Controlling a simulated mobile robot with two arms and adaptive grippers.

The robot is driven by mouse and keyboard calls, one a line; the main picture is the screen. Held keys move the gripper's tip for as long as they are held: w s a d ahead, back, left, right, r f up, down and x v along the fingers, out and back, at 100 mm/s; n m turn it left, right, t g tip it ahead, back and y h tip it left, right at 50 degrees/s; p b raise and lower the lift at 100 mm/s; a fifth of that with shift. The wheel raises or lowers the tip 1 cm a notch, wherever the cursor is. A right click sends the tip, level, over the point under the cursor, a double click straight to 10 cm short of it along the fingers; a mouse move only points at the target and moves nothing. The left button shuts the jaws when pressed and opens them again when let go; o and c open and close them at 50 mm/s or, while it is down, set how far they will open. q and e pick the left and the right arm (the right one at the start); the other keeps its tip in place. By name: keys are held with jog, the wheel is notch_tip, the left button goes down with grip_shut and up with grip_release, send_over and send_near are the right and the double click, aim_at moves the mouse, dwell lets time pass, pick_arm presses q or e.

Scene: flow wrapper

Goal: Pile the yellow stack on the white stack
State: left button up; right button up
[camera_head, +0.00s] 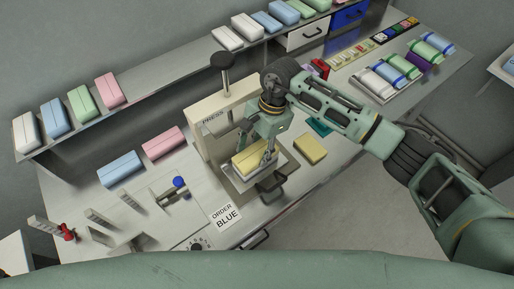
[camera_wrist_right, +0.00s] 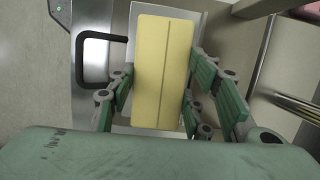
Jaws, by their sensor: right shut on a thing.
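A yellow stack (camera_head: 246,163) is in the press, over its grey tray. My right gripper (camera_head: 257,150) comes down from above and is shut on this stack. In the right wrist view, the yellow stack (camera_wrist_right: 163,70) fills the middle with the fingers (camera_wrist_right: 155,105) on either side of it. I cannot tell whether the stack touches the tray. A second yellow block (camera_head: 310,149) lies on the table to the right of the press. White stacks (camera_head: 227,38) stand on the back shelf, and another white one (camera_head: 26,132) is at its left end. My left gripper is not in view.
The press (camera_head: 215,115) has a black knob on top and a dark handle (camera_head: 271,187) in front. Blue (camera_head: 121,169) and pink (camera_head: 164,142) stacks lie left of it. An order card reading BLUE (camera_head: 226,215) lies in front. A tray of rolls (camera_head: 377,90) is at right.

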jog(key=shift+f+b, duration=0.2)
jog(key=shift+b, duration=0.1)
dwell(0.4)
jog(key=o, duration=0.9)
jog(key=shift+o, duration=0.2)
jog(key=shift+r, duration=0.15)
jog(key=v, duration=1.1)
jog(key=shift+r, duration=0.35)
